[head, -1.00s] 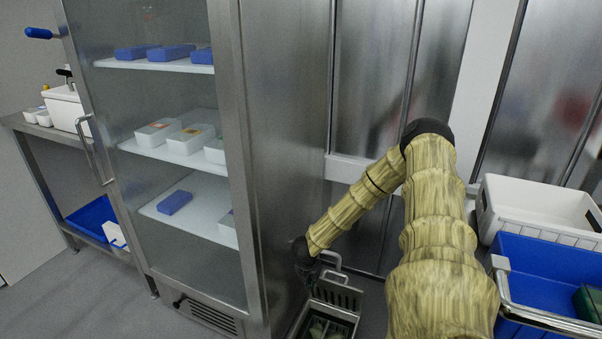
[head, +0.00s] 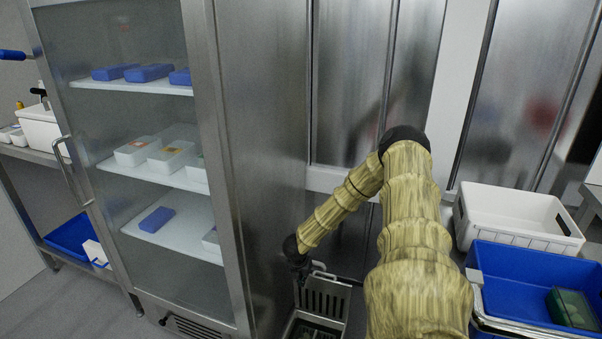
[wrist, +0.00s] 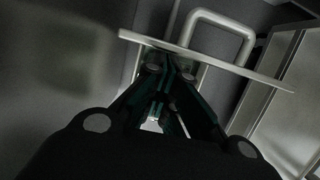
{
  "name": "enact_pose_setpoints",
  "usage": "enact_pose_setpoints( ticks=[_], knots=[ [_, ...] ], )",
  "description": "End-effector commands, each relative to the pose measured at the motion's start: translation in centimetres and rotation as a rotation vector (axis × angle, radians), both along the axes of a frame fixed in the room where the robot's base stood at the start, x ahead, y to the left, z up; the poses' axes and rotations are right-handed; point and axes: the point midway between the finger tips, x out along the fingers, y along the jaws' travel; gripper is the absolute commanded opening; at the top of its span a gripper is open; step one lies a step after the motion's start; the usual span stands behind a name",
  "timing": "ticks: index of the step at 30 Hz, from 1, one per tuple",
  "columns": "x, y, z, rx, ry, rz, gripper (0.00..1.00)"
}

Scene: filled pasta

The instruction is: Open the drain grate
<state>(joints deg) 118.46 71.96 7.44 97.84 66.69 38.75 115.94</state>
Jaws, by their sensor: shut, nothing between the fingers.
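The drain grate (head: 322,297) is a slotted metal plate, raised steeply at the back of its floor opening in the head view. The open drain pit (head: 300,325) shows below it, partly cut off by the picture's bottom edge. In the wrist view the grate (wrist: 265,78) is seen nearly edge-on, with its looped metal handle (wrist: 248,45) beyond the plate. My gripper (wrist: 168,68) is shut and empty, its fingertips at the plate's edge; I cannot tell whether they touch. In the head view my gripper (head: 302,270) is small and dark beside the grate's upper left.
A steel cabinet with a glass door (head: 135,150) stands close on the left. A white crate (head: 515,215) and a blue crate (head: 520,275) stand to the right. Steel wall panels (head: 345,100) rise behind the arm.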

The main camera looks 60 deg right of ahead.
Motion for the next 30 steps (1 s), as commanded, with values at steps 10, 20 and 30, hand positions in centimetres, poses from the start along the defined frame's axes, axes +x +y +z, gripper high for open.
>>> enact_pose_setpoints(
  ticks=[10, 20, 30],
  knots=[
    [0.1, 0.0, 0.7, -0.001, -0.001, 0.001, 0.00],
    [0.8, -0.4, 4.4, -0.002, -0.001, 0.008, 0.00],
    [1.6, -0.9, 8.3, -0.002, -0.001, 0.017, 0.00]
  ],
)
